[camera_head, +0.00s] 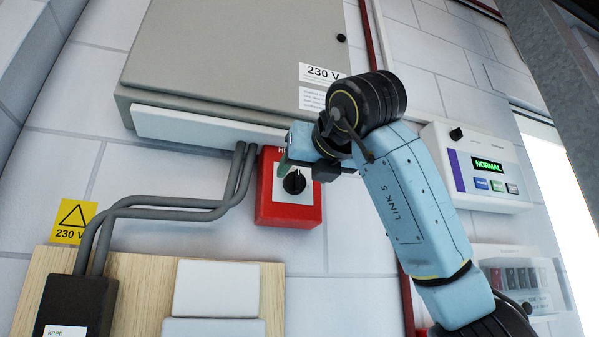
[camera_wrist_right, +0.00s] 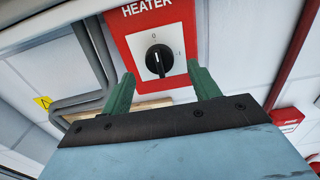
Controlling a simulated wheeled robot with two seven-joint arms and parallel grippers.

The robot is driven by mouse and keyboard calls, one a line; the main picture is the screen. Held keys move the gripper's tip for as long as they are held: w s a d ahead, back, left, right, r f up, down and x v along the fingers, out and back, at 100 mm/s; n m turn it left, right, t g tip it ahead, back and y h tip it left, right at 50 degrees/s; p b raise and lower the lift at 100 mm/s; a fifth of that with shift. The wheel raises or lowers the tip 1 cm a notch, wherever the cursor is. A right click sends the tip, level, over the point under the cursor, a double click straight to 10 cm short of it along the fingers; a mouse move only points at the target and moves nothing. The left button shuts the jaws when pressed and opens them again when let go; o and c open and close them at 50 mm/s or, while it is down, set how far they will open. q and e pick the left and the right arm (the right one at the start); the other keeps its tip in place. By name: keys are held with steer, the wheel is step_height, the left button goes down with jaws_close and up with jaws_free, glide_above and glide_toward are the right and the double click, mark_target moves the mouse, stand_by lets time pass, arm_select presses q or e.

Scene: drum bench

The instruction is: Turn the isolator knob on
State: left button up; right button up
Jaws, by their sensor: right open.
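The isolator knob (camera_head: 294,182) is a black rotary knob on a white plate in a red box (camera_head: 313,214) on the wall. In the right wrist view the knob (camera_wrist_right: 159,59) shows below the word HEATER, with its white line near the 0 mark; a 1 mark is to its right. My right gripper (camera_head: 299,164) is in front of the upper part of the red box. In the right wrist view its two green fingers (camera_wrist_right: 162,83) are spread wide, one on each side below the knob, with nothing between them. My left gripper is not in view.
A grey cabinet (camera_head: 225,60) labelled 230 V hangs above the red box. Grey conduits (camera_head: 160,203) run to its left. A wooden board (camera_head: 146,287) with white covers is below left. A panel reading NORMAL (camera_head: 500,190) is at right.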

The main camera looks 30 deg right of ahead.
mark_target(298, 179)
steer(key=shift+p+x, duration=0.3)
steer(key=shift+x, duration=1.5)
steer(key=shift+a, duration=0.1)
steer(key=c, duration=1)
